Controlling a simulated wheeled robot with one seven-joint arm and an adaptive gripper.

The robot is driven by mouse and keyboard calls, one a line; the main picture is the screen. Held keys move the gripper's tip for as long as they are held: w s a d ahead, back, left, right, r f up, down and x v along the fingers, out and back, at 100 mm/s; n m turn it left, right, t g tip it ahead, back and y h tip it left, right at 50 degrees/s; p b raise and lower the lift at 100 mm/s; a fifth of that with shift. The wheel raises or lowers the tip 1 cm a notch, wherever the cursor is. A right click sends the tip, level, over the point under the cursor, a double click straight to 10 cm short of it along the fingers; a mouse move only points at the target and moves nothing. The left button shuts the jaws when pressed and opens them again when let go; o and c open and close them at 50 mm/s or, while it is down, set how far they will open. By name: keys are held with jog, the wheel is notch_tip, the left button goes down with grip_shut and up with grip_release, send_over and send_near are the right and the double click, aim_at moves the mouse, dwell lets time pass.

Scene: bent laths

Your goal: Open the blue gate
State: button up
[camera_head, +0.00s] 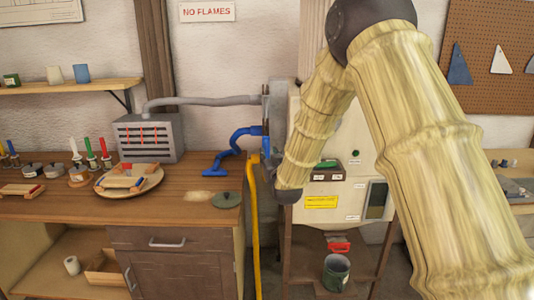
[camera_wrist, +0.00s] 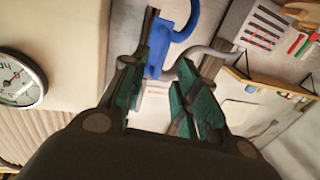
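The blue gate (camera_head: 257,131) shows in the head view as a narrow blue piece beside the light machine, with a bent blue hose-like part running down to the bench. In the wrist view the blue piece (camera_wrist: 156,58) lies beyond and between my finger tips, with a curved blue part above it. My gripper (camera_wrist: 160,82) is open, its two green-padded fingers apart, one on each side of the lower end of the blue piece. I cannot tell whether either finger touches it. In the head view my arm hides much of this area.
A grey pipe (camera_head: 205,101) runs from a vented grey box (camera_head: 148,138) toward the machine (camera_head: 350,150). A yellow hose (camera_head: 253,215) hangs at the bench's right end. The bench (camera_head: 185,205) carries a plate and tools. A gauge (camera_wrist: 20,80) is left in the wrist view.

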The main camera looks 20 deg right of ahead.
jog(key=s, duration=0.6)
jog(key=shift+s+a, duration=0.2)
jog(key=shift+s, duration=0.1)
